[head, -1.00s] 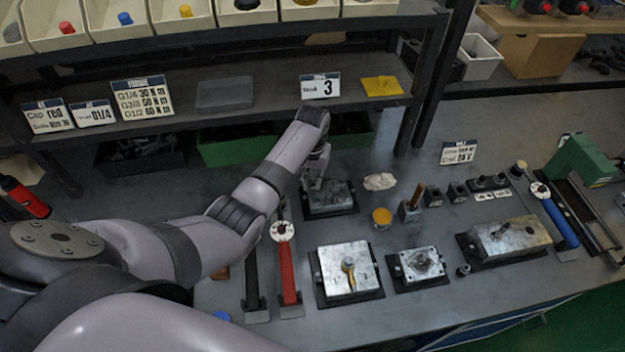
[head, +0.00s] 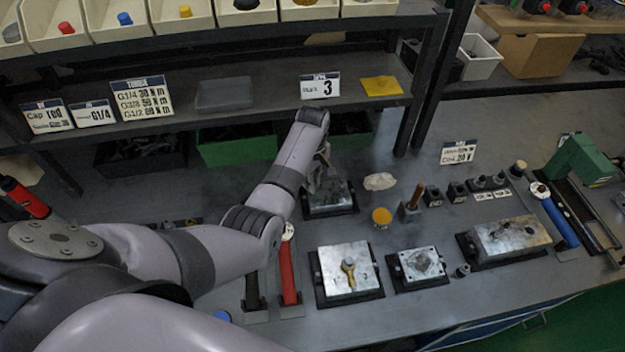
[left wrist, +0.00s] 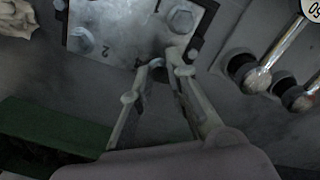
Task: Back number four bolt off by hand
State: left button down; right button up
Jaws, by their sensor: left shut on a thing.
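A grey metal valve block (head: 330,203) sits on a dark base plate at the back of the bench. It also shows at the top of the left wrist view (left wrist: 130,35), with hex bolts near its corners and a stamped 2. My left gripper (head: 321,172) reaches down over the block's back left part. In the left wrist view my left gripper (left wrist: 168,66) has its fingertips close together at the block's edge, shut on a small dark thing, apparently a bolt. The fingers mostly hide it, and its number is not readable. My right gripper is not in view.
In front stand a block with a yellow-handled valve (head: 349,270), a smaller block (head: 421,264) and a long block (head: 510,237). A red-handled wrench (head: 287,272) lies near my forearm. A yellow-topped tin (head: 381,216) and a white rag (head: 380,181) are right of the block.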

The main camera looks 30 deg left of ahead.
pick_arm(q)
jog(key=c, duration=1.5)
grip_release()
jog(key=shift+o, duration=0.2)
jog(key=shift+r, duration=0.1)
notch_tip(320, 180, up, 12)
